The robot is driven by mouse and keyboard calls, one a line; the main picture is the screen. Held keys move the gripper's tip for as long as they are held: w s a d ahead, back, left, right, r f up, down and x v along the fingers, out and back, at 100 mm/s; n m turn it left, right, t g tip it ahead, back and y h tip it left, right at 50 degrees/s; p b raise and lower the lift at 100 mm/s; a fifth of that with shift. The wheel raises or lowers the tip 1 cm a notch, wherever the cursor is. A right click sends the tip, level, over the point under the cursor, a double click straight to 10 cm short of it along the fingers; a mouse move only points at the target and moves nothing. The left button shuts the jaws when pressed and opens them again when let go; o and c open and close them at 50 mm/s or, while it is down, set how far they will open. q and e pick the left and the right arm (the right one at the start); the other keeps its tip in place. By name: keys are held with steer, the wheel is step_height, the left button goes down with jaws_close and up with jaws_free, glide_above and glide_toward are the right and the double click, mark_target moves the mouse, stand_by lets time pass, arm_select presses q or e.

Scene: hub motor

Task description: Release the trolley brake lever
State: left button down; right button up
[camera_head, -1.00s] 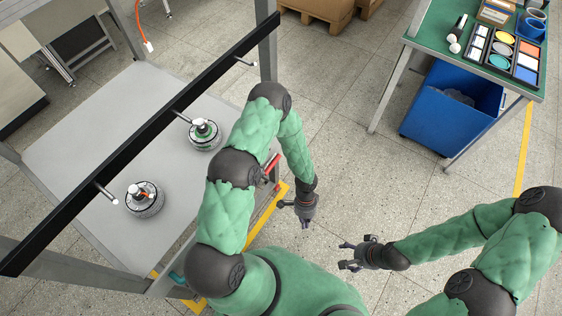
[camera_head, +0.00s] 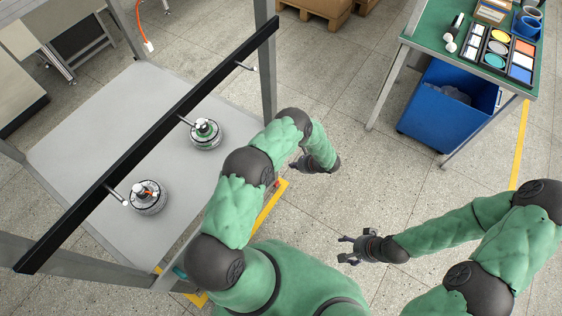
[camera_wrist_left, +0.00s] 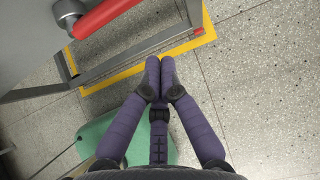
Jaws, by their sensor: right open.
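The brake lever shows in the left wrist view as a red handle (camera_wrist_left: 100,17) on a grey pivot at the top left; its far end is cut off by the frame. In the head view my left arm hides nearly all of it. My left gripper (camera_head: 297,163) is beside the trolley's right edge, over the floor. In the left wrist view its fingertips (camera_wrist_left: 160,62) are together with nothing between them, apart from and below the red handle. My right gripper (camera_head: 347,249) is open and empty over the floor. The trolley (camera_head: 90,120) has a grey top.
Two hub motors (camera_head: 148,198) (camera_head: 205,133) stand on the trolley top under a black bar (camera_head: 150,140). A yellow floor line (camera_head: 268,207) runs along the trolley. A green table (camera_head: 450,62) and blue bin (camera_head: 435,110) are at the right. The middle floor is clear.

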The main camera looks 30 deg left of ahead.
arm_select(q)
steer(key=a+f+b, duration=0.2)
steer(key=a+f, duration=0.1)
steer(key=a, duration=0.4)
steer(key=shift+w+f, duration=0.25)
steer(key=shift+f, duration=0.1)
arm_select(e)
steer(key=shift+f, duration=1.05)
arm_select(q)
steer(key=shift+w+r+t+b, duration=0.1)
steer(key=shift+r+t+b, duration=0.3)
steer(key=shift+b, duration=0.2)
arm_select(e)
steer(key=shift+s+f, duration=0.6)
steer(key=shift+s, duration=0.2)
